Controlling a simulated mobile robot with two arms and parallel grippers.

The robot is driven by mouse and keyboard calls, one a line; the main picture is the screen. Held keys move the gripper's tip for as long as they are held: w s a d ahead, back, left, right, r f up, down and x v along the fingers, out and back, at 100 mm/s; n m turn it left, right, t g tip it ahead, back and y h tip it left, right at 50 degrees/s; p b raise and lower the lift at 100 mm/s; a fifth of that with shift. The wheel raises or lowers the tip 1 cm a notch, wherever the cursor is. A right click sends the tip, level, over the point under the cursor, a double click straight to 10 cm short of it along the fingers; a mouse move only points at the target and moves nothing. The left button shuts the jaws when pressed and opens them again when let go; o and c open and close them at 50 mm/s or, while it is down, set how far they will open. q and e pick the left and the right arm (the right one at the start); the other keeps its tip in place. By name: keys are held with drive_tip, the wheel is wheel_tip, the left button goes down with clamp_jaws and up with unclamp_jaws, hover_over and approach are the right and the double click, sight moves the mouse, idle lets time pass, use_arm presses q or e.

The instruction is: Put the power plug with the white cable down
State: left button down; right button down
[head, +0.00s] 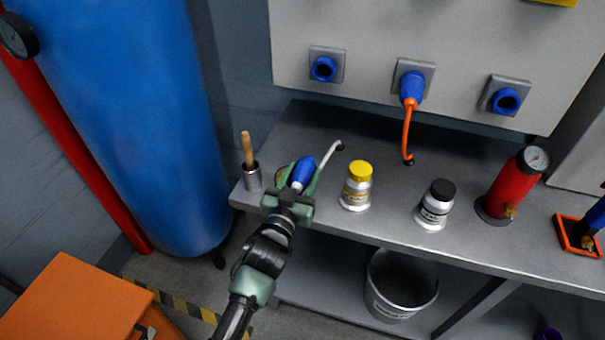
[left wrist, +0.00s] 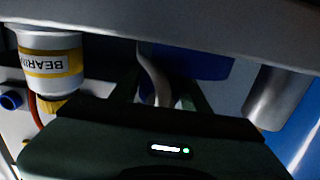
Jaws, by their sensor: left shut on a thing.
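The power plug (head: 304,171) is blue, with a white cable (head: 329,154) that runs right and back to a hole in the grey shelf (head: 285,133). My left gripper (head: 295,184) is shut on the plug near the shelf's front left part. I cannot tell whether the plug touches the shelf. In the left wrist view the plug (left wrist: 195,65) and its white cable (left wrist: 155,75) show between the dark fingers. My right gripper is not in view.
A metal cup (head: 252,177) with a wooden handle stands just left of the gripper. A yellow-capped jar (head: 356,190) stands to its right, then a black-capped jar (head: 434,207) and a red cylinder (head: 513,187). An orange-cabled plug (head: 411,88) sits in the middle wall socket.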

use_arm(q)
drive_tip(key=shift+f, duration=0.2)
drive_tip(key=c, duration=0.7)
unclamp_jaws()
drive_tip(key=shift+r, duration=0.1)
drive_tip(key=shift+r+p, duration=0.35)
drive_tip(key=shift+r, duration=0.1)
drive_tip(key=v, duration=1.2)
drive_tip(key=shift+b, duration=0.3)
